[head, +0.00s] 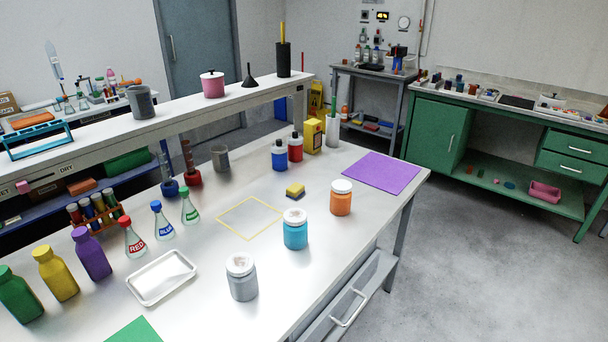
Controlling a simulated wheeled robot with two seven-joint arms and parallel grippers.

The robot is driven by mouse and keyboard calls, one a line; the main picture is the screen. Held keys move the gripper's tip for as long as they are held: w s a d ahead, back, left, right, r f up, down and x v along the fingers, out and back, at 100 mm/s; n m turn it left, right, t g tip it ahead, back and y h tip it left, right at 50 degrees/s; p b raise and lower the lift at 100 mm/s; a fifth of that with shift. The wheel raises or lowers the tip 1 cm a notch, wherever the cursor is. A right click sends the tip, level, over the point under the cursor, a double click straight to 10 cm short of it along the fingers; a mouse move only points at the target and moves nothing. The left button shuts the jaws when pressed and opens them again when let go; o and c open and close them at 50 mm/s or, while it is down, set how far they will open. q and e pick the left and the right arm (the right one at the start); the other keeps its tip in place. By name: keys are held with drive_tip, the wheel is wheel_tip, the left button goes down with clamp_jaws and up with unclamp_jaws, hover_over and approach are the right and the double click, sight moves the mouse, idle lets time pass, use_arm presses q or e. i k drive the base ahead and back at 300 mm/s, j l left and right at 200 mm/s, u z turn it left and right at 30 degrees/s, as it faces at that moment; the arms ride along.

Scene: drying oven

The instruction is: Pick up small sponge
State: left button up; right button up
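A small yellow sponge (295,190) with a dark underside lies on the white bench top (330,245). It is near the middle of the bench, just beyond a yellow square outline (251,218) and in front of the blue and red bottles. Nothing covers it. Neither of my grippers shows in the head view.
An orange-labelled jar (341,198), a blue jar (295,229) and a grey jar (241,277) stand along the front. A blue bottle (279,156) and red bottle (295,148) stand behind the sponge. A purple mat (381,172) lies right. The outlined square is empty.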

sight(296, 189)
drive_tip(key=i+l, duration=0.2)
drive_tip(key=i+l+u, duration=0.15)
drive_tip(key=l, duration=0.25)
drive_tip(key=i+l, duration=0.2)
drive_tip(key=l, duration=0.15)
drive_tip(key=i+l+u, duration=0.15)
drive_tip(key=i+l, duration=0.2)
drive_tip(key=l, duration=0.3)
drive_tip(key=i+l+u, duration=0.1)
drive_tip(key=l, duration=0.25)
drive_tip(key=i+l+u, duration=0.1)
drive_tip(key=l, duration=0.25)
drive_tip(key=i+l, duration=0.25)
drive_tip(key=l, duration=0.15)
drive_tip(key=u, duration=0.05)
